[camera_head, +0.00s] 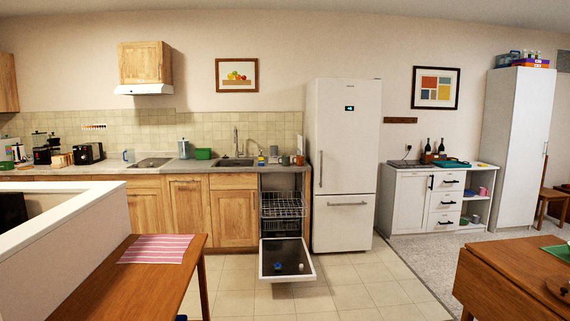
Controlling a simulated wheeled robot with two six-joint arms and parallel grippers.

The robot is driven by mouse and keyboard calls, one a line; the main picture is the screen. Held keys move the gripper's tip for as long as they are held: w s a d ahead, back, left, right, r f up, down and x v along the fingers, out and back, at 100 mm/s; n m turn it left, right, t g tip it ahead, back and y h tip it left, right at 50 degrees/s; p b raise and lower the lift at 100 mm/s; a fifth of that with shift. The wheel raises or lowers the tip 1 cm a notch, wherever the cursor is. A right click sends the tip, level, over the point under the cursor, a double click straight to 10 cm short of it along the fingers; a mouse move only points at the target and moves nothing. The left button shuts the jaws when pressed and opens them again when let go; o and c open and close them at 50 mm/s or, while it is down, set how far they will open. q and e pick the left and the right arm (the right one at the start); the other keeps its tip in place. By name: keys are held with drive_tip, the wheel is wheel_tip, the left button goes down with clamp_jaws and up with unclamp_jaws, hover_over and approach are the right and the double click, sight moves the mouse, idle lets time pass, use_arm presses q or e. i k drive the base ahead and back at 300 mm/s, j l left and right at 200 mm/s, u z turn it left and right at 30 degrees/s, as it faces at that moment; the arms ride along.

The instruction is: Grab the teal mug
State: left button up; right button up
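No mug can be clearly picked out as teal from this distance. A small grey-green mug-like item (285,159) stands on the counter right of the sink, beside a brownish one (298,160). Neither of my grippers is in view.
The dishwasher door (270,273) hangs open into the floor space, with small items on it. A wooden table (130,285) with a striped mat (156,248) is at front left. Another wooden table (505,275) is at right. Tiled floor (350,285) between is clear.

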sight(286, 159)
drive_tip(key=i+l+z, duration=0.1)
drive_tip(key=i, duration=0.5)
drive_tip(key=i+l+z, duration=0.1)
drive_tip(key=i+l, duration=0.15)
drive_tip(key=i, duration=0.3)
drive_tip(key=i+l+z, duration=0.1)
drive_tip(key=i, duration=0.5)
drive_tip(key=i+z, duration=0.2)
drive_tip(key=i, duration=0.4)
drive_tip(key=i+z, duration=0.2)
drive_tip(key=i, duration=0.4)
drive_tip(key=i+j+z, duration=0.25)
drive_tip(key=i, duration=0.3)
drive_tip(key=i+z, duration=0.3)
drive_tip(key=i, duration=1.85)
